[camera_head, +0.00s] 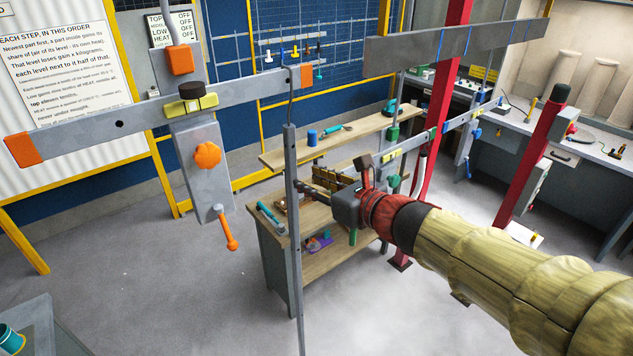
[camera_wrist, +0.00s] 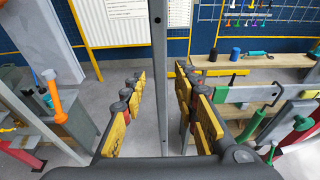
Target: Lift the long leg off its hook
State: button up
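The long leg (camera_head: 293,220) is a thin grey upright bar. It hangs by a thin hook (camera_head: 290,88) near the orange-capped right end of a grey beam (camera_head: 95,126). In the wrist view the leg (camera_wrist: 161,95) runs upright between my gripper's yellow-padded fingers, with a gap on each side. My gripper (camera_head: 302,188) is open and reaches the leg from the right, around its middle height in the head view. The wrist view shows the gripper's open fingertips (camera_wrist: 160,72). The hook is outside the wrist view.
A wooden workbench (camera_head: 310,215) with a shelf and small tools stands behind the leg. A grey block with orange knobs (camera_head: 203,170) hangs from the beam to the left. A red post (camera_head: 440,110) stands to the right.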

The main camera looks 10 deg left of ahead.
aim_at(294, 174)
jog(key=b+x, duration=0.1)
jog(key=x, duration=0.6)
jog(key=shift+d+f, duration=0.1)
jog(key=shift+c, duration=1.1)
jog(key=shift+s+d, duration=0.1)
jog(key=shift+s, duration=0.05)
jog(key=shift+c, duration=1.2)
grip_shut()
